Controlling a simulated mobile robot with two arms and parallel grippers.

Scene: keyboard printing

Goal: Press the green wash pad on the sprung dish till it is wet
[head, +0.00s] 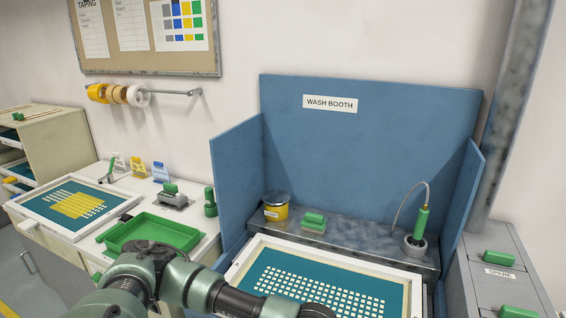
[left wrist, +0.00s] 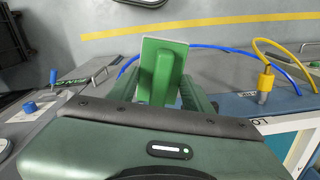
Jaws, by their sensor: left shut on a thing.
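In the left wrist view, my left gripper (left wrist: 163,99) is shut on a green pad (left wrist: 164,68). It has a green grip block and a flat plate with a pale rim. The pad is held over a grey surface; whether it touches anything below is hidden by my wrist. In the head view my left arm crosses the bottom edge and its gripper is out of frame. My right gripper is in neither view.
The blue wash booth (head: 365,110) holds a white-framed screen (head: 405,272), a yellow tub (head: 275,207), a green-topped block (head: 314,222) and a green hose-fed tool (head: 421,222). A green tray (head: 112,237) sits left. Blue (left wrist: 215,48) and yellow (left wrist: 287,67) hoses cross the wrist view.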

